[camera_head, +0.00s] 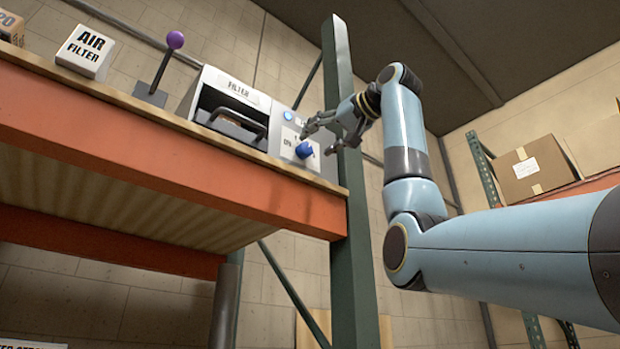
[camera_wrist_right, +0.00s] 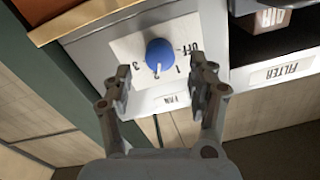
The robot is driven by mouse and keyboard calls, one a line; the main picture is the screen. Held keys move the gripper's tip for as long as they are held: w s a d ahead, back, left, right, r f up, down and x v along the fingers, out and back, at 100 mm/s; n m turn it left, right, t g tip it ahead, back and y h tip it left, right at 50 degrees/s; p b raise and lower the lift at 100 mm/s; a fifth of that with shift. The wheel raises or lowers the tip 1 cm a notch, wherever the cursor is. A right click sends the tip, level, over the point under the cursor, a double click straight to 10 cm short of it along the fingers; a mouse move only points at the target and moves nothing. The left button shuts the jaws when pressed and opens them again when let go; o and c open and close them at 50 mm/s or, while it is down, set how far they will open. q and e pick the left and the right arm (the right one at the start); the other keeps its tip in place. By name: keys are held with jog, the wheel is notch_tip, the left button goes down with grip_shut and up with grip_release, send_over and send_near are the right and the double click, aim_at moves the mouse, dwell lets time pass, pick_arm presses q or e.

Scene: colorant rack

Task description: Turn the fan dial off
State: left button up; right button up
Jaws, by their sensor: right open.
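The blue fan dial (camera_head: 304,150) sits on a light control panel at the right end of the shelf. In the right wrist view the dial (camera_wrist_right: 160,53) is a round blue knob on a white plate marked OFF, 1, 2, 3, seen upside down. My right gripper (camera_head: 322,138) is just in front of the panel. In the wrist view the right gripper (camera_wrist_right: 162,88) is open, with the dial just beyond and between its fingertips, apparently not touching. My left gripper is out of view.
A filter box (camera_head: 190,103) with a handle stands left of the panel. Further left are a purple-knobbed lever (camera_head: 175,40) and an air filter box (camera_head: 85,50). A green rack post (camera_head: 345,80) stands close beside the gripper. A cardboard box (camera_head: 533,168) is at far right.

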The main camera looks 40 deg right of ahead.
aim_at(308, 148)
jog(key=w+p, duration=0.1)
jog(key=w, duration=0.2)
jog(key=shift+w+a, duration=0.15)
jog(key=shift+w, duration=0.1)
jog(key=shift+s, duration=0.1)
jog(key=c, duration=0.5)
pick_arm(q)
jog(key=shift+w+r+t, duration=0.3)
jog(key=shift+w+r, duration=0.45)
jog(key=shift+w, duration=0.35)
pick_arm(e)
jog(key=c, duration=0.6)
